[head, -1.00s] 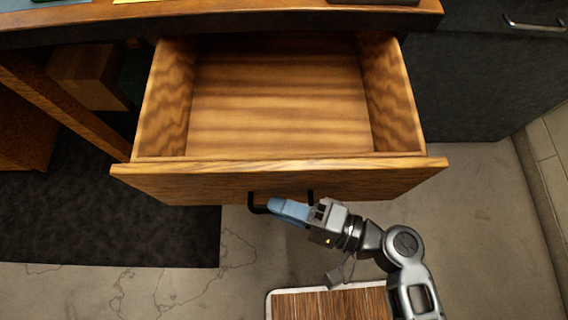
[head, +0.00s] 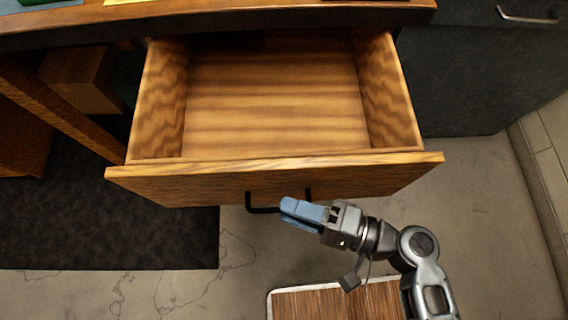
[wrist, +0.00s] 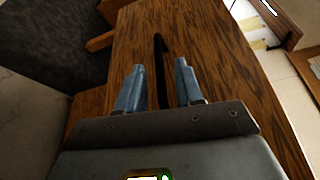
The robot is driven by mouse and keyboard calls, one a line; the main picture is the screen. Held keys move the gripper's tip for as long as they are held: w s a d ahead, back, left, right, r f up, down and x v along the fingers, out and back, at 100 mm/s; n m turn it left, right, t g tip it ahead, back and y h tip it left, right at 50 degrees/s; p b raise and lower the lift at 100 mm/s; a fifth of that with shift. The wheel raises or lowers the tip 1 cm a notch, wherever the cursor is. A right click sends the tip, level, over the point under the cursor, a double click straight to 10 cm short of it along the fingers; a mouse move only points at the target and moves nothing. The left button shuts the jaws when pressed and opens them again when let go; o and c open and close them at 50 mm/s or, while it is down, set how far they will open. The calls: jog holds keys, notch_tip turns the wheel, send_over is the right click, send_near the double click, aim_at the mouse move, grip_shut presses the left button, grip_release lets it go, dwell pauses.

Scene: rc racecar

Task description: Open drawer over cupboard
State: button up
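The wooden drawer (head: 160,183) under the desk top is pulled out, and its empty inside shows in the head view. Its black bar handle (head: 262,210) is on the front face. My gripper (head: 287,209) has blue fingers and is at the right part of the handle, below the drawer front. In the wrist view, the two fingertips (wrist: 159,69) are apart, with the dark handle (wrist: 161,75) between them. Neither finger visibly presses on the handle. The drawer front (wrist: 210,60) fills the middle of the wrist view.
The desk top (head: 250,15) runs above the drawer. A dark cabinet (head: 460,75) stands to the right. A box (head: 80,75) is under the desk at left. A dark mat (head: 150,235) and a wooden-topped piece (head: 330,303) are below.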

jog(key=shift+v, duration=2.55)
